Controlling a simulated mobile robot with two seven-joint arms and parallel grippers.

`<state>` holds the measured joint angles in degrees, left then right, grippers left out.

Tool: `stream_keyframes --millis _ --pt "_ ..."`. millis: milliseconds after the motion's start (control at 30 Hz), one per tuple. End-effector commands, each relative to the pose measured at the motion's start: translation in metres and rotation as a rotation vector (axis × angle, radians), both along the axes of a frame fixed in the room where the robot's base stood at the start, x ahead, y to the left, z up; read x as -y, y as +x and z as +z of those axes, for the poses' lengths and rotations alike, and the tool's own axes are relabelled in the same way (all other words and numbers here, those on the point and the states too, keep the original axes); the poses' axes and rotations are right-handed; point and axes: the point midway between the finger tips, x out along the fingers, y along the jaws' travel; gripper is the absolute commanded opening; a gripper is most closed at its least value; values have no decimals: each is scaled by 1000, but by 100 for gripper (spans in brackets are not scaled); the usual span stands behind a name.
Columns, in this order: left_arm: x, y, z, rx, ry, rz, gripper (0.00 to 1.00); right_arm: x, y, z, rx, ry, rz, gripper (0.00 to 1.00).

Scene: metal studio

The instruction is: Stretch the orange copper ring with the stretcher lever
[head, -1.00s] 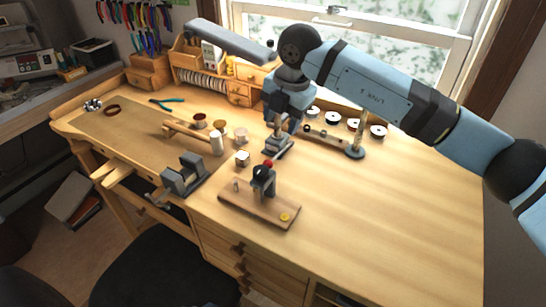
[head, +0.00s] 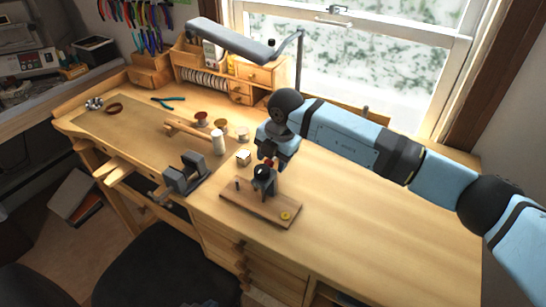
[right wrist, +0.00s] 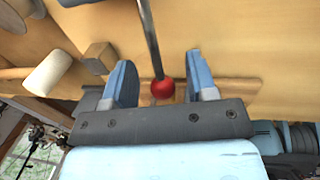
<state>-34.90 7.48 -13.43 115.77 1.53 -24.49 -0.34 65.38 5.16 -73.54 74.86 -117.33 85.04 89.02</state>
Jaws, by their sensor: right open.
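The ring stretcher (head: 263,182) stands on a wooden base board (head: 240,207) near the front edge of the bench. Its lever (right wrist: 149,35) is a thin metal rod ending in a red ball knob (right wrist: 163,88). My right gripper (head: 268,160) is over the stretcher, at the lever knob. In the right wrist view its open blue fingers (right wrist: 161,78) stand on either side of the red knob, with gaps visible. A small yellow ring-like piece (head: 285,215) lies at the board's right end. I cannot make out an orange copper ring on the stretcher. My left gripper is out of view.
A grey vise (head: 184,175) is at the front left. The bench to the right is clear below my arm.

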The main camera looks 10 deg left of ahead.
Motion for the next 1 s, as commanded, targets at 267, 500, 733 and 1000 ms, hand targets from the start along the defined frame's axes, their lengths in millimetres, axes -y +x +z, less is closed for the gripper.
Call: stream_keyframes --millis 267,500,733,1000 --pt "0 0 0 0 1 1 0 0 0 0 0 0 0 11" --pt "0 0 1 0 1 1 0 0 0 1 -4 2 0 0" --pt "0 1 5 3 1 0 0 1 2 9 -65 27 -1 0" --pt "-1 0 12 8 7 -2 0 4 10 29 -235 98 -1 0"
